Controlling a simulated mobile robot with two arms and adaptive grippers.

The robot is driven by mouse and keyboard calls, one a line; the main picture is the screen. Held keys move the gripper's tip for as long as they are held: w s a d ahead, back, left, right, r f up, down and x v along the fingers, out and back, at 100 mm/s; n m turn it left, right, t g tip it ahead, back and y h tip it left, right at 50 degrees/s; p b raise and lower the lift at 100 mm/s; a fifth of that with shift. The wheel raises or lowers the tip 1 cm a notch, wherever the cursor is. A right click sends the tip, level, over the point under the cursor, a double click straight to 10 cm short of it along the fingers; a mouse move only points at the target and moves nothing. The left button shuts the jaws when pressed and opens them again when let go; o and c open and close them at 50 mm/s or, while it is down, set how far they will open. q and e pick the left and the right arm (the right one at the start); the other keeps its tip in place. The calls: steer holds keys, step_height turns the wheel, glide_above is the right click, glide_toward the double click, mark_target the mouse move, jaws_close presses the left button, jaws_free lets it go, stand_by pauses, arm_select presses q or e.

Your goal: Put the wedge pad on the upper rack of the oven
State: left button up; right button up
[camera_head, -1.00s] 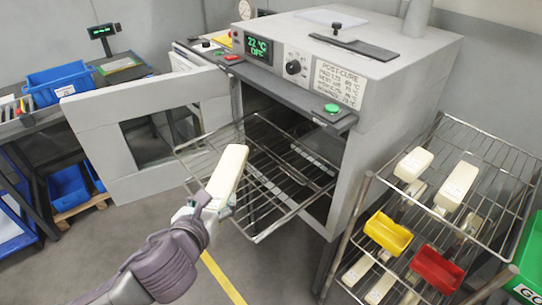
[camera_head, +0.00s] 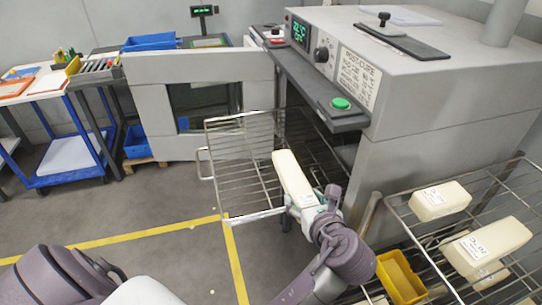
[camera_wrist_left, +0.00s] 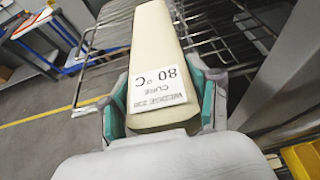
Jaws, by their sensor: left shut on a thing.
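My left gripper (camera_head: 304,204) is shut on a long cream wedge pad (camera_head: 291,174), gripping its near end. In the left wrist view the gripper's pads (camera_wrist_left: 162,108) press on both sides of the wedge pad (camera_wrist_left: 158,35), whose label reads 80 °C cure. The grey oven (camera_head: 425,125) stands with its door (camera_head: 150,105) open. A wire rack (camera_head: 235,180) is pulled out of the oven. In the head view the wedge pad overlaps the rack's right part; whether they touch cannot be told. My right gripper is not in view.
The oven's control ledge (camera_head: 318,95) juts out above the opening. The floor in front is clear.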

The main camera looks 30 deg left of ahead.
mark_target(281, 154)
arm_select(q)
steer(key=shift+f, duration=0.15)
steer(key=w+a, duration=0.3)
steer(key=a, duration=0.1)
steer(key=w+a+p, duration=0.1)
steer(key=w+a, duration=0.3)
steer(key=w+a+p, duration=0.1)
steer(key=w+a, duration=0.3)
steer(key=shift+w+a, duration=0.15)
steer(key=shift+a, duration=0.15)
steer(key=shift+w+a, duration=0.2)
steer(key=shift+a+f, duration=0.1)
steer(key=shift+f, duration=1.7)
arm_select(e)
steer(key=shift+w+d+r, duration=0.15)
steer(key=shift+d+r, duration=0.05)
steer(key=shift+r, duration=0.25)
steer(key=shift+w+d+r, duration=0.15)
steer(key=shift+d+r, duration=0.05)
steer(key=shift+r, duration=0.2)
arm_select(q)
steer(key=o, duration=0.8)
steer(key=shift+c, duration=0.2)
steer(key=o, duration=0.5)
steer(key=shift+o, duration=0.4)
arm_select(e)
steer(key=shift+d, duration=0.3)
